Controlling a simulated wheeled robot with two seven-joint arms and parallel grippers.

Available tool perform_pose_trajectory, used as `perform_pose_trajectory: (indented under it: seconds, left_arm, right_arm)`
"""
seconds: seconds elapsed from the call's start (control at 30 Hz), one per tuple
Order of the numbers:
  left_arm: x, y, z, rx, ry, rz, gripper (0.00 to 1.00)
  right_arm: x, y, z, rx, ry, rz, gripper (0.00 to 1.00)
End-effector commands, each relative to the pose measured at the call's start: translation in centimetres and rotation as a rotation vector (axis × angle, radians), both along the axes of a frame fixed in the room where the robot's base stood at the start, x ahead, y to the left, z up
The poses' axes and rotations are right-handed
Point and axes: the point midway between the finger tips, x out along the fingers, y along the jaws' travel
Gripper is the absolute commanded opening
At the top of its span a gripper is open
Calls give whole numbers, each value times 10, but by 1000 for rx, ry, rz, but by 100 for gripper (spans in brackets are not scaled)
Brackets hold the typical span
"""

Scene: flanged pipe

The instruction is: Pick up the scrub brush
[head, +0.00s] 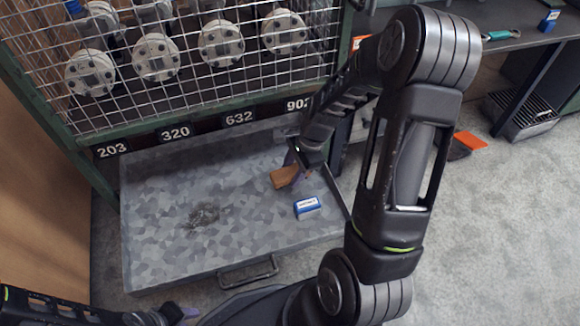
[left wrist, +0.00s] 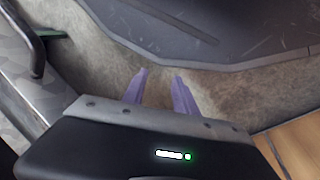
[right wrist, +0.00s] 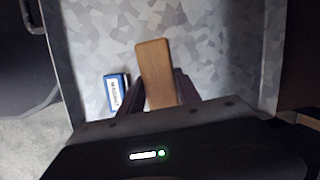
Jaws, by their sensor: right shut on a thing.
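The scrub brush shows as a brown wooden block (head: 284,177) over the right side of the grey metal tray (head: 160,240). In the right wrist view the wooden block (right wrist: 156,70) sits between the two fingers of my right gripper (right wrist: 160,92), which is shut on it. No bristles show, and I cannot tell whether the brush touches the tray floor. In the head view my right gripper (head: 297,165) is partly hidden by its own arm. My left gripper (left wrist: 158,78) is open and empty, low and outside the tray's front edge.
A blue and white box (head: 307,207) lies in the tray close to the brush; it also shows in the right wrist view (right wrist: 117,93). A wire-mesh cage (head: 200,70) with flanged pipes stands behind the tray.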

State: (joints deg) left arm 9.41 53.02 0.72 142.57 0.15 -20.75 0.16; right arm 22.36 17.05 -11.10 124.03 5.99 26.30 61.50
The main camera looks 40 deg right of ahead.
Motion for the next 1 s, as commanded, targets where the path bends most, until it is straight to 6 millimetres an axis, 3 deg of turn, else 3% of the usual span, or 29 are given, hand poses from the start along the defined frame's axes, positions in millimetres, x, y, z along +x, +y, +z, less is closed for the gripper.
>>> perform_pose_trajectory:
  seconds: [0.03,0.2,0.4,0.6,1.0]
  left_arm:
    - [-2,-2,11,-3,3,-5,34]
    - [-7,-6,29,-10,11,-16,34]
    - [-11,-10,40,-16,17,-25,34]
    - [-12,-11,42,-17,19,-27,34]
    - [-12,-11,42,-17,19,-27,34]
  right_arm:
    - [1,0,19,-2,-5,2,0]
    - [1,0,61,-2,-5,2,0]
    - [1,0,93,-1,-3,-1,0]
    - [0,0,102,0,0,1,0]
    - [0,0,101,0,0,0,0]
